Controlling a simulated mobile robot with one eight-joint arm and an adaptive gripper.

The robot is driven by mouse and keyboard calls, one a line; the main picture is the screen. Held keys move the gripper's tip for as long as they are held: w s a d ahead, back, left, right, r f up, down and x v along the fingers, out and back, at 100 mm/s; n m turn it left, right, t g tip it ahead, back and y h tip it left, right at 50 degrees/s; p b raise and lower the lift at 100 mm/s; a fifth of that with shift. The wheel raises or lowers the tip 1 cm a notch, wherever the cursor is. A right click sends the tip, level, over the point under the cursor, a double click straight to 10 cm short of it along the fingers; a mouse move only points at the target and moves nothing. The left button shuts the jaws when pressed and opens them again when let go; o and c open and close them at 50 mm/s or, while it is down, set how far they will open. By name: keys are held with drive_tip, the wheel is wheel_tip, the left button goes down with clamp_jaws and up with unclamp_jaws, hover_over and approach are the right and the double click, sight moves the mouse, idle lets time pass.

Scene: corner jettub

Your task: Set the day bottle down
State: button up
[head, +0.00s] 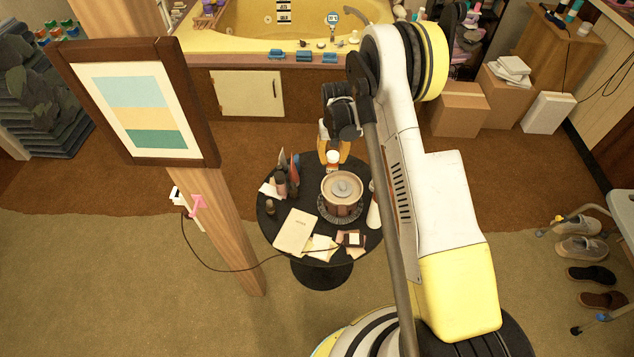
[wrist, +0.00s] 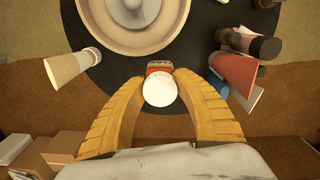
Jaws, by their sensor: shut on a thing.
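The day bottle, small with a white cap and an orange-red body, is between my gripper's yellow fingers in the wrist view (wrist: 159,90) and the head view (head: 333,157). My gripper (wrist: 160,82) is shut on it, one finger on each side; it also shows in the head view (head: 333,155). The bottle looks upright, seen from above in the wrist view. It is over the far part of the round black table (head: 283,222), just behind the lidded pot. Its base is hidden, so I cannot tell whether it touches the tabletop.
The lidded pot (head: 342,187) stands close to the bottle on a dark trivet. A white bottle (head: 373,212) stands at the table's right edge. Dark and red items (head: 284,175) crowd the left. A notebook (head: 295,232) lies in front. A wooden post (head: 225,225) rises left of the table.

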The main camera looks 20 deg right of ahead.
drive_tip(key=shift+w+a+f+b, duration=0.1)
drive_tip(key=shift+a+f+b, duration=0.55)
drive_tip(key=shift+a+f, duration=0.4)
drive_tip(key=shift+w+a+f+b, duration=0.1)
drive_tip(key=shift+a+f+b, duration=0.6)
drive_tip(key=shift+f, duration=0.65)
drive_tip(key=shift+w+a+f+b, duration=0.1)
drive_tip(key=shift+a+f+b, duration=0.45)
drive_tip(key=shift+a+f, duration=0.55)
drive_tip(key=shift+d+f, duration=0.15)
drive_tip(key=shift+f, duration=0.05)
drive_tip(key=o, duration=1.2)
drive_tip(key=shift+f, duration=0.1)
drive_tip(key=shift+c, duration=0.2)
